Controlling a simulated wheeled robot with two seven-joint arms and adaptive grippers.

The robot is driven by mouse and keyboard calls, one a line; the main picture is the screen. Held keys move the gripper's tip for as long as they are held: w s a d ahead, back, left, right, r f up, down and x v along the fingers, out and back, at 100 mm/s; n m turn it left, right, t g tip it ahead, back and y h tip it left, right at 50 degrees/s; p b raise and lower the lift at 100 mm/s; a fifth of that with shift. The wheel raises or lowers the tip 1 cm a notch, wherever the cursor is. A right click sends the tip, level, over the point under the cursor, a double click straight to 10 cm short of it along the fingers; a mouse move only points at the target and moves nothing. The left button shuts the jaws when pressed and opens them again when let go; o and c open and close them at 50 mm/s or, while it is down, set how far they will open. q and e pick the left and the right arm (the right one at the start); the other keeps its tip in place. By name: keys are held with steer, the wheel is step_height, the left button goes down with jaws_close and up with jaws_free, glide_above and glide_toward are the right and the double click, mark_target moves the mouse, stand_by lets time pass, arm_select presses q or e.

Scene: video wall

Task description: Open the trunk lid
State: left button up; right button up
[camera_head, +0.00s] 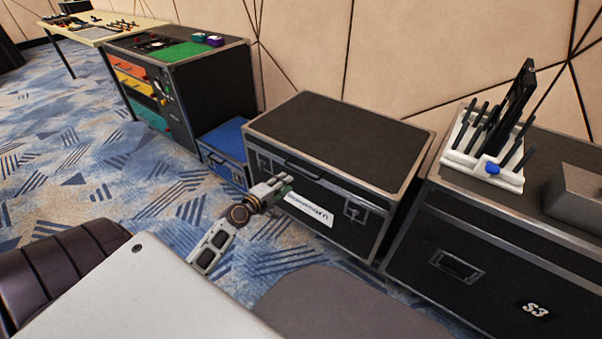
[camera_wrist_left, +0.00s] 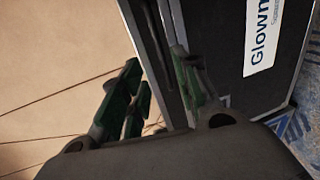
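The trunk (camera_head: 335,140) is a black case with silver edges, standing by the wall with its lid closed. My left gripper (camera_head: 279,185) is at the upper front of the trunk, close to the handle. In the left wrist view the fingers of my left gripper (camera_wrist_left: 160,92) are apart, near the trunk's edge (camera_wrist_left: 172,60). Whether they touch the trunk is unclear. My right gripper is not in view.
A blue case (camera_head: 225,147) stands left of the trunk, beside a black cabinet with coloured drawers (camera_head: 215,90). Another black case (camera_head: 500,250) stands close on the right, with a white holder (camera_head: 483,165) on top. Patterned carpet (camera_head: 120,185) is open at the left.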

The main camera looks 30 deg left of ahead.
mark_target(301, 171)
arm_select(q)
steer(key=shift+b+x, duration=1.2)
steer(key=shift+x, duration=4.3)
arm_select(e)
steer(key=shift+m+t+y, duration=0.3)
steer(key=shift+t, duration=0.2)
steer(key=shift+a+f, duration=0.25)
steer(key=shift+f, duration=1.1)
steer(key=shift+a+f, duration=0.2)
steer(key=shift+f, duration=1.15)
arm_select(q)
jaws_close()
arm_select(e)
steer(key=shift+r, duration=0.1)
